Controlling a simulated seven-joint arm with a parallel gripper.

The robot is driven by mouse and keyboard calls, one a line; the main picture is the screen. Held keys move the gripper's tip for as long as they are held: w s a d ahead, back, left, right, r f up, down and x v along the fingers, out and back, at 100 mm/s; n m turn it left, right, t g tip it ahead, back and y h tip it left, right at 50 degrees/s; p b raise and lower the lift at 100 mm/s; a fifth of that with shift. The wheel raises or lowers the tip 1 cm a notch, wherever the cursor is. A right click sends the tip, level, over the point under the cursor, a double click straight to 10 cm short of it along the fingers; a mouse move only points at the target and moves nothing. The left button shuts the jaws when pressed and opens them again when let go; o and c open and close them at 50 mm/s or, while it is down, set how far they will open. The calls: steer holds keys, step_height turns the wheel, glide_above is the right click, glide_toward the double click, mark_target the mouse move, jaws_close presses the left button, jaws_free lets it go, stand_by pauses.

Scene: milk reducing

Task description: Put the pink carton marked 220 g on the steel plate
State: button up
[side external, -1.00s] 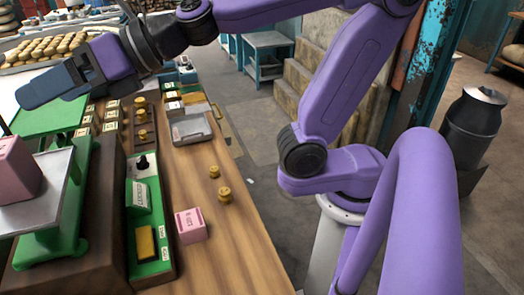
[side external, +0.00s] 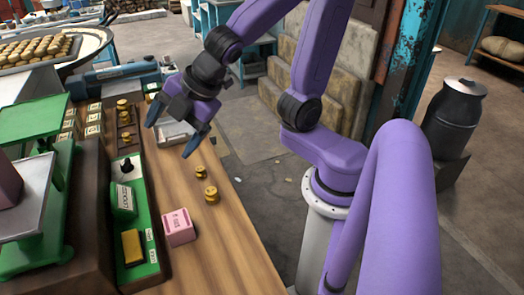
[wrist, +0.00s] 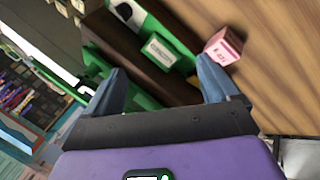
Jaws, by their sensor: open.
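A pink carton (side external: 178,227) with a pale label stands on the wooden bench beside the green tray; its printed weight is too small to read surely. It also shows in the wrist view (wrist: 223,47), beyond the right-hand finger. My gripper (side external: 174,130) is open and empty above the bench, well behind the carton, with its fingers pointing down. Both blue fingers (wrist: 160,85) show apart in the wrist view. The steel plate (side external: 28,200) lies on the green scale at the left. Another pink block (side external: 8,185), cut off by the frame edge, sits on it.
Two brass weights (side external: 205,183) stand on the bench between the carton and my gripper. More brass weights and labelled blocks stand behind. The bench front is clear.

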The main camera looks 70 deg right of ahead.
steer(key=s+d+f+m+g+h, duration=0.1)
steer(key=s+d+f+m+g, duration=0.1)
steer(key=s, duration=0.6)
steer(key=s+d+f+m+g+h, duration=0.1)
steer(key=s+d+f+m+g, duration=0.2)
steer(key=s, duration=0.5)
steer(key=shift+d+f+m+g, duration=0.35)
steer(key=shift+d+g, duration=0.25)
steer(key=shift+d, duration=0.25)
